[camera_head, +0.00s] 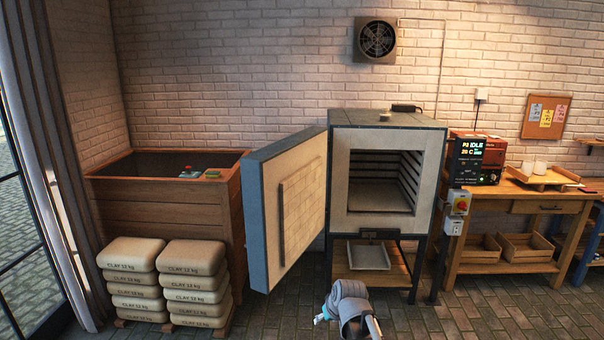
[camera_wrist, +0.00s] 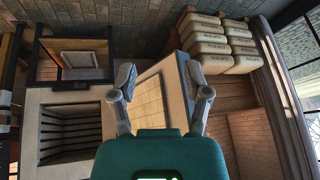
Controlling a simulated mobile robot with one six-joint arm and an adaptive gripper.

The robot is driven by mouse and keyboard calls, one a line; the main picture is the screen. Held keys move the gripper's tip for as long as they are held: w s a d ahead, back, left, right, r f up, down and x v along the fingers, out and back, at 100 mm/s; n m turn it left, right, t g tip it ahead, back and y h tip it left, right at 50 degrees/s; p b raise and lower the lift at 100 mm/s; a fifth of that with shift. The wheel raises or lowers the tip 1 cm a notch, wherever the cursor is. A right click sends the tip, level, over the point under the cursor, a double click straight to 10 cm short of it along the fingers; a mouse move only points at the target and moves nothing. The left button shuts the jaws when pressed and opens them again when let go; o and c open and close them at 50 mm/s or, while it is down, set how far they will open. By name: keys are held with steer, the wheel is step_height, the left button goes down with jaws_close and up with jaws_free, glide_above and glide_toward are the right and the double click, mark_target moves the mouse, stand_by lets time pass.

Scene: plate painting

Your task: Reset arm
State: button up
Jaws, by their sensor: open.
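My gripper (camera_wrist: 161,92) shows in the wrist view with its two fingers spread apart and nothing between them. Beyond the fingers is the open kiln door (camera_wrist: 157,97). In the head view my arm shows at the bottom centre, in front of the kiln (camera_head: 388,230); the fingers cannot be made out clearly there. The kiln stands with its door (camera_head: 300,205) swung wide open to the left. Its chamber (camera_head: 385,180) looks empty. The wrist view is turned, with the kiln chamber (camera_wrist: 68,130) at lower left.
Stacked clay bags (camera_head: 130,253) stand at left before a wooden bin (camera_head: 170,215). A white tray (camera_head: 368,256) lies on the shelf under the kiln. A control box (camera_head: 478,155) sits right of the kiln, by a wooden workbench (camera_head: 520,200). Brick floor in front at right is clear.

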steer(key=s+d+f+m+g+h, duration=0.2)
steer(key=s+d+m+g, duration=0.1)
steer(key=s+d, duration=0.7)
steer(key=s+g, duration=0.1)
steer(key=s, duration=0.3)
steer(key=shift+g+h, duration=0.4)
stand_by(0.4)
